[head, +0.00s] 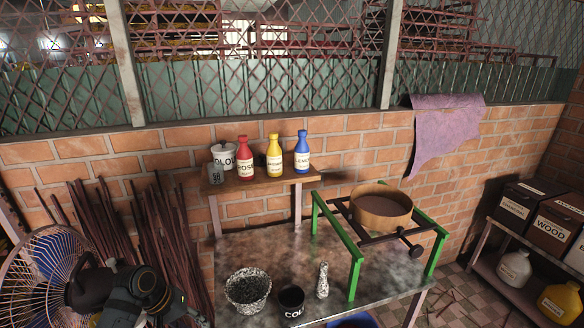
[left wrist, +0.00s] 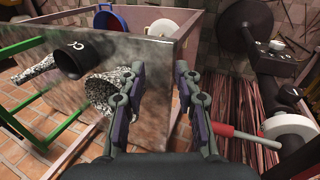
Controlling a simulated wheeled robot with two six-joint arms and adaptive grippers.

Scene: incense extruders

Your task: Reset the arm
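My left arm (head: 140,297) shows at the bottom left of the head view, in front of the fan and left of the metal table. Its fingers cannot be made out there. In the left wrist view my left gripper (left wrist: 161,75) has its two fingers apart with nothing between them. Beyond its left finger, a speckled bowl (left wrist: 104,92) and a black cup (left wrist: 75,60) show on the tabletop, apart from the fingers. My right gripper is in neither view.
The metal table (head: 262,252) holds a speckled bowl (head: 248,288), black cup (head: 291,300), speckled pestle (head: 322,281) and green stand (head: 355,262) with a brown pan (head: 381,207). Bottles stand on a shelf (head: 262,181). A fan (head: 38,262) and stick bundles (head: 165,240) crowd the left.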

